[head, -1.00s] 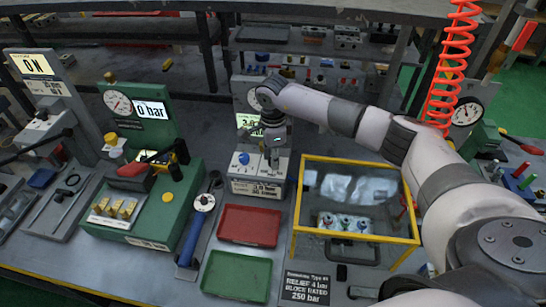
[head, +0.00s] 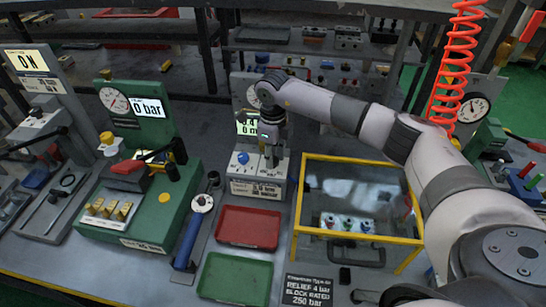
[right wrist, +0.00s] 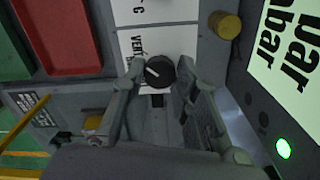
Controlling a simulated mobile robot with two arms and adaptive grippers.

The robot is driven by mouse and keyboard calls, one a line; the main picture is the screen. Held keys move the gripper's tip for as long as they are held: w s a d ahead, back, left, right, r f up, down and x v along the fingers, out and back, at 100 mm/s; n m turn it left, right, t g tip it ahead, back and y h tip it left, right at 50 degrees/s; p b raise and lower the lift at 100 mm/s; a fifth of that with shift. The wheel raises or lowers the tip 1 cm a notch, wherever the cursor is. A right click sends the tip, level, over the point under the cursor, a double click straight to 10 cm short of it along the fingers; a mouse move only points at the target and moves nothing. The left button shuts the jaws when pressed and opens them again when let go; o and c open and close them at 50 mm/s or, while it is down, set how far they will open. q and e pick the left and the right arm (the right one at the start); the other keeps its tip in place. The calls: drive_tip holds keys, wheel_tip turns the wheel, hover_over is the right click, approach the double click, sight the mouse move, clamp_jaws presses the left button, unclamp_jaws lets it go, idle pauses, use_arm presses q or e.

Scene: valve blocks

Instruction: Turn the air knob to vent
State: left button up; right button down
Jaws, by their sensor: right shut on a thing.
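The air knob (right wrist: 160,72) is a round black knob with a white pointer line, seen in the right wrist view on the face of a grey block. Printed labels, one starting with "VENT", lie beside it. The pointer lies at a slant. My right gripper (right wrist: 155,80) is shut on the knob, one finger on each side. In the head view, my right gripper (head: 271,158) reaches down onto the grey block (head: 262,172) at the back middle and hides the knob. My left gripper is not in view.
A blue knob (head: 243,157) sits left of my gripper, with a lit green display (head: 246,126) behind it. Red (head: 248,245) and green (head: 210,292) trays lie in front. A yellow-framed clear box (head: 362,158) stands right, beneath my arm. A green test stand (head: 165,215) is at left.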

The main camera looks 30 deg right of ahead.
idle(0.4)
drive_tip(key=c, duration=1.2)
unclamp_jaws()
drive_tip(key=shift+c, duration=0.2)
wheel_tip(320, 180, up, 12)
